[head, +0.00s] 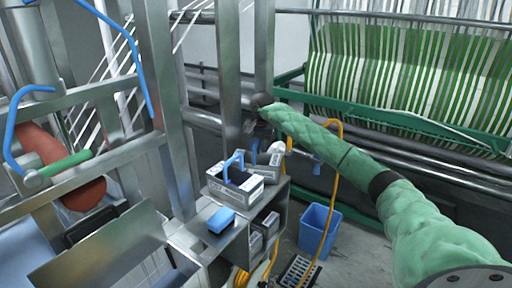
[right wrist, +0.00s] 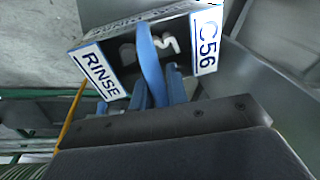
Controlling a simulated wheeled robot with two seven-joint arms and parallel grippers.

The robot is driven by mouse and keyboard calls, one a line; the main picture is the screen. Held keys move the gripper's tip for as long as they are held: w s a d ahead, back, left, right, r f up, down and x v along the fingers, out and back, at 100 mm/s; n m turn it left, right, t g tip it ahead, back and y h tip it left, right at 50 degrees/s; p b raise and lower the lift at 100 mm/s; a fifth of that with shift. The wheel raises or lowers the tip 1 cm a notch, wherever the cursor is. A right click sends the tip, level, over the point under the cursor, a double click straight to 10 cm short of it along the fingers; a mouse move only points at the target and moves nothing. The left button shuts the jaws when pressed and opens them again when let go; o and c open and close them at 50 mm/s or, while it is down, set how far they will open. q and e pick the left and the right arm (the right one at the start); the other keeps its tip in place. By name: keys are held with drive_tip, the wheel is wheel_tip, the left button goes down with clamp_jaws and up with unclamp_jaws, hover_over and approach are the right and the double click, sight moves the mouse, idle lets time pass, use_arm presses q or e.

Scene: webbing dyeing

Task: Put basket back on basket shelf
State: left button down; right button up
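My right gripper (head: 264,146) is at the end of the green-sleeved arm, pointing down above a grey basket (head: 268,165) at the rack top. In the right wrist view this basket (right wrist: 205,45) has white plates reading RINSE and C56, and small pale things inside. Its blue handle (right wrist: 149,60) runs between my two blue fingers (right wrist: 157,92), which look closed against it. Whether the basket hangs or rests is hidden. Another grey basket (head: 236,187) with an upright blue handle stands in front on the metal rack (head: 240,232). My left gripper is not in view.
More grey boxes (head: 256,243) sit on the rack's lower levels. A blue block (head: 221,220) lies on its front top. A blue bin (head: 319,229), a floor grate (head: 297,270) and a yellow hose (head: 331,195) are to the right. Steel posts (head: 160,90) stand left; a green loom (head: 400,80) stands behind.

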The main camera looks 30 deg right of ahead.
drive_tip(key=o, duration=0.3)
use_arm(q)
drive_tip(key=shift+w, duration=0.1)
use_arm(e)
drive_tip(key=shift+r, duration=0.15)
